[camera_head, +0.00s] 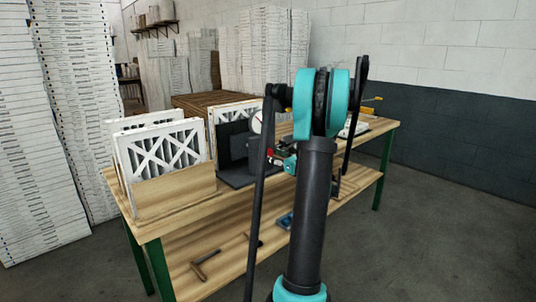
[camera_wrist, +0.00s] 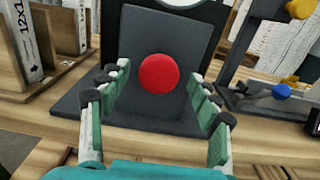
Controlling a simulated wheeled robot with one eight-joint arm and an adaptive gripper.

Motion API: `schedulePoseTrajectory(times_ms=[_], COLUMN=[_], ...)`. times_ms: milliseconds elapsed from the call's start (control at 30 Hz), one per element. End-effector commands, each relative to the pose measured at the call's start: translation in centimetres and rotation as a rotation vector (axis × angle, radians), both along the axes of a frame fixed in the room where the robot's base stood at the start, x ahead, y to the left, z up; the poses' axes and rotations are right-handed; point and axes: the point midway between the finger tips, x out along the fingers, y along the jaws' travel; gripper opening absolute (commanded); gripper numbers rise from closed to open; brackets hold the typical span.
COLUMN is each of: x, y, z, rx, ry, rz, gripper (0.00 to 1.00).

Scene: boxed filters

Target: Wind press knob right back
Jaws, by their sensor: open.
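The press (camera_wrist: 135,30) is a dark upright plate on a dark base, with a round red knob (camera_wrist: 158,73) facing me in the wrist view. In the head view the press (camera_head: 236,146) stands on the workbench, with a small red spot at its right that looks like the knob. My gripper (camera_wrist: 160,82) is open and empty. Its fingers lie left and right of the knob in the picture, with gaps on both sides. I cannot tell whether the tips reach around it. In the head view my gripper (camera_head: 289,164) is at the press, partly hidden by my arm.
White framed filters (camera_head: 165,148) stand in a wooden holder on the left of the workbench (camera_head: 165,215). In the wrist view a fixture with a yellow knob (camera_wrist: 300,8) and a blue knob (camera_wrist: 282,91) stands to the right. A dial gauge (camera_head: 257,122) shows by the press.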

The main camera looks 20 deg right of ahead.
Motion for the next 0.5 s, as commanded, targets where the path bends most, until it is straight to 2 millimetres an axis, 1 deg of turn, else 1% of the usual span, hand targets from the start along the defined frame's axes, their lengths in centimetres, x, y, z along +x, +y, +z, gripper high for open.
schedulePoseTrajectory(times_ms=[33,200,333,500], x=[0.8,2.5,3.0,3.2], y=[0.4,1.0,1.1,1.2], z=[0.0,0.0,0.0,0.0], rx=[0.0,0.0,0.0,0.0], ry=[0.0,0.0,0.0,0.0], rz=[0.003,0.002,0.001,0.0], gripper=[0.63,0.63,0.63,0.63])
